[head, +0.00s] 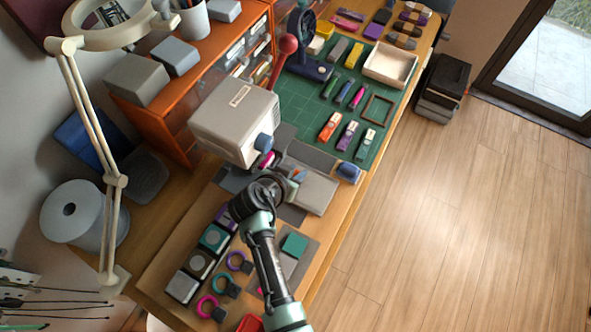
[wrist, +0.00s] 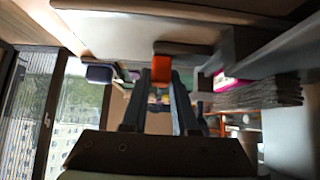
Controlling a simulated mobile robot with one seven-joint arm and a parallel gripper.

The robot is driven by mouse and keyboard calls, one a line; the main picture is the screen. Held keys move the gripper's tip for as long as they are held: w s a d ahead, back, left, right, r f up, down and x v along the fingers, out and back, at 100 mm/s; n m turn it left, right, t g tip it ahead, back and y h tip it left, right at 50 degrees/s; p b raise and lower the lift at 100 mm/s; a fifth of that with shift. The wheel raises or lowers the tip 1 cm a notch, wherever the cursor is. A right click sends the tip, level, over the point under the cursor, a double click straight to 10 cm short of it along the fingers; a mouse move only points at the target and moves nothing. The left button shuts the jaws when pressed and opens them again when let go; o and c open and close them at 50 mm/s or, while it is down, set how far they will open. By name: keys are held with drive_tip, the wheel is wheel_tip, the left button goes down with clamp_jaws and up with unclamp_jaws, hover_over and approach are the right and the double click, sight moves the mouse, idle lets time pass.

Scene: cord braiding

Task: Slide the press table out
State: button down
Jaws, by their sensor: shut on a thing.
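The press (head: 235,120) is a pale grey box with a blue knob, standing at the middle of the bench. Its press table (head: 312,192) is a flat light grey plate that sticks out at the press's lower right. It also fills the upper part of the wrist view (wrist: 140,32) as a pale slab. My gripper (head: 292,176) is at the near edge of this plate, beside the press. In the wrist view my gripper's fingers (wrist: 161,88) are closed on a small orange handle (wrist: 161,70) at the slab's edge. My wrist hides part of the plate in the head view.
A blue rounded block (head: 348,172) lies right of the plate, near the bench edge. A green mat (head: 330,100) with tools and a pale tray (head: 390,65) lies beyond. Coloured rings and blocks (head: 212,238) are at the near left. The floor (head: 450,210) at right is clear.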

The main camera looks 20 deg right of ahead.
drive_tip(key=s+d+p, duration=0.2)
drive_tip(key=s+d, duration=0.2)
drive_tip(key=s+d+p, duration=0.1)
drive_tip(key=s+d, duration=0.4)
drive_tip(key=shift+s+d+p, duration=0.2)
drive_tip(key=shift+s+p, duration=0.1)
drive_tip(key=shift+p, duration=0.1)
drive_tip(key=c, duration=0.7)
unclamp_jaws()
drive_tip(key=shift+w+a, duration=0.1)
drive_tip(key=shift+v, duration=6.45)
